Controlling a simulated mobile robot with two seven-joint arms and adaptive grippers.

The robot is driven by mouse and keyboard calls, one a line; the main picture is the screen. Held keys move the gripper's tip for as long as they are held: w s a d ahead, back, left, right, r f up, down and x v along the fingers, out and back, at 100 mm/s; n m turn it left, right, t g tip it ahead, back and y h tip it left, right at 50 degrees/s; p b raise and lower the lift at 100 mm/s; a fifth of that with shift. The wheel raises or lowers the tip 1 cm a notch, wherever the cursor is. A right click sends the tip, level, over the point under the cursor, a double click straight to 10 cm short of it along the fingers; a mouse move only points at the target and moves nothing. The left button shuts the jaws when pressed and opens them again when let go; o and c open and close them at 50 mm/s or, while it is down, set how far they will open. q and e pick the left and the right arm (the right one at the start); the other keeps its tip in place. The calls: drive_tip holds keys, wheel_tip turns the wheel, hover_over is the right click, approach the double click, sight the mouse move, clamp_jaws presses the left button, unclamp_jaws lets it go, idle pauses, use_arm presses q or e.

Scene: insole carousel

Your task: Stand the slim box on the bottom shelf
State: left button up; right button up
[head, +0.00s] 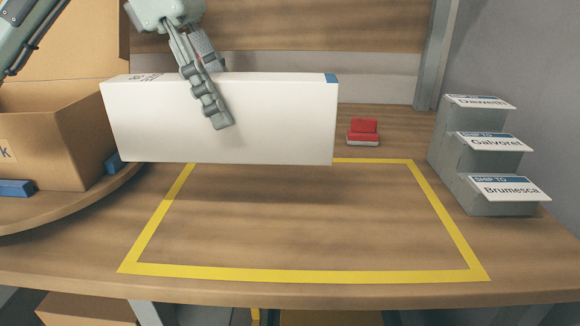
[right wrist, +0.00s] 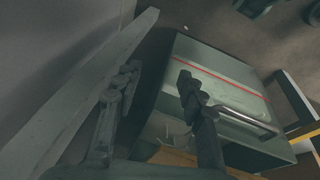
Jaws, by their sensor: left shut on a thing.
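The slim box (head: 270,120) is white with a blue corner patch and dark print at its top left edge. In the head view its long side lies level above the wooden table. My left gripper (head: 214,100) is shut on the box from above, one finger across its front face and the other partly hidden behind it. My right gripper (right wrist: 155,82) shows only in the right wrist view, its two fingers apart with nothing between them. I cannot make out the bottom shelf in either view.
A yellow tape outline (head: 300,275) marks a clear table area. An open cardboard box (head: 45,150) stands on a round board (head: 60,212) at left. A red-and-white item (head: 363,132) and a stepped grey label holder (head: 465,160) stand right. A grey-green cabinet (right wrist: 215,75) shows below my right gripper.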

sight(283, 156)
use_arm(q)
drive_tip(key=d+f, duration=0.1)
drive_tip(key=d, duration=0.1)
drive_tip(key=d+f, duration=0.2)
drive_tip(key=d, duration=0.1)
drive_tip(key=w+d+f, duration=0.1)
drive_tip(key=d, duration=0.1)
drive_tip(key=shift+d+f+p, duration=0.2)
drive_tip(key=shift+d+p, duration=0.05)
drive_tip(key=shift+p, duration=0.05)
drive_tip(key=shift+d+f, duration=0.1)
drive_tip(key=shift+f, duration=0.1)
wheel_tip(283, 156, down, 3)
drive_tip(key=shift+f, duration=0.35)
use_arm(e)
wheel_tip(283, 156, down, 3)
drive_tip(key=shift+s+r, duration=0.1)
drive_tip(key=shift+r, duration=0.1)
use_arm(q)
drive_tip(key=shift+f, duration=0.15)
